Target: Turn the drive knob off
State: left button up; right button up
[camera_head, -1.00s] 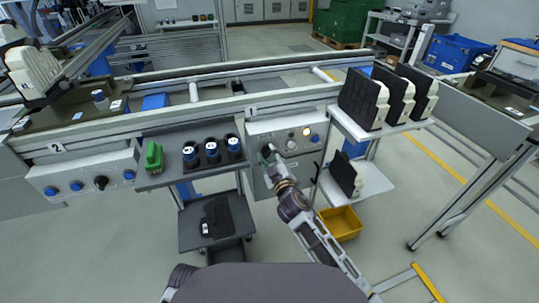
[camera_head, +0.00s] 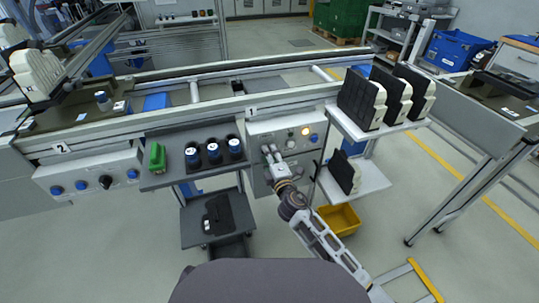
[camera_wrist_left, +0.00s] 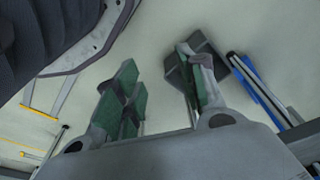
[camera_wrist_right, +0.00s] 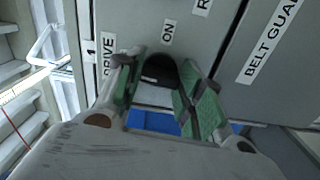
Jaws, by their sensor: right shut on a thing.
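The drive knob (camera_wrist_right: 160,70) is a dark round knob on the grey control panel (camera_wrist_right: 215,50), between a DRIVE label (camera_wrist_right: 108,55) on its left and an ON label (camera_wrist_right: 169,32) above it. My right gripper (camera_wrist_right: 155,85) is shut on the knob, one green-padded finger on each side. Which way the knob points is hard to tell. In the head view my right gripper (camera_head: 270,152) reaches the left part of the panel and mostly hides the knob. My left gripper (camera_wrist_left: 160,90) is open and empty over the floor, outside the head view.
An orange lamp (camera_head: 305,131) is lit on the panel, with a blue button (camera_head: 314,138) beside it. Black-and-white parts (camera_head: 362,100) stand at right.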

pick_arm(q)
jog(key=shift+a+f, duration=0.1)
jog(key=shift+f, duration=0.3)
pick_arm(e)
jog(key=shift+n, duration=0.5)
pick_arm(q)
jog(key=shift+s+f, duration=0.15)
pick_arm(e)
jog(key=shift+f, duration=0.1)
jog(key=o, duration=1)
jog(key=shift+v, duration=3.8)
